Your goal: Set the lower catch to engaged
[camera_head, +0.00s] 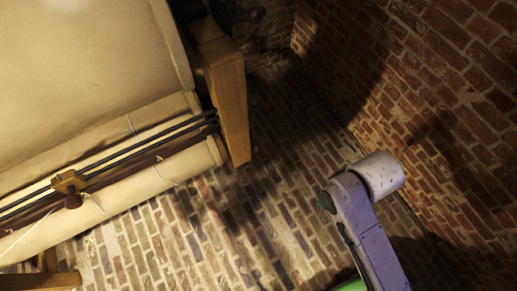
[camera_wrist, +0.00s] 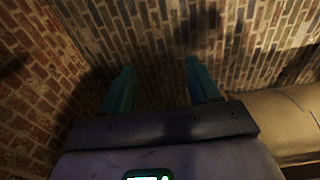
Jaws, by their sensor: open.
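A small wooden block with a dark round knob (camera_head: 69,186) sits on dark parallel rods along a cream padded roll at the left of the head view. I cannot tell whether this is the lower catch, or what state it is in. No other catch can be made out. My gripper (camera_wrist: 159,65) shows in the wrist view with its two teal fingers apart and nothing between them. It points at the brick floor, away from the block. The fingers cannot be made out in the head view.
A large cream padded surface (camera_head: 85,65) fills the upper left, beside a wooden post (camera_head: 229,105). A brick wall (camera_head: 440,85) rises at the right. The brick floor (camera_head: 215,225) between them is clear. A cream roll (camera_wrist: 285,120) shows at the wrist view's right.

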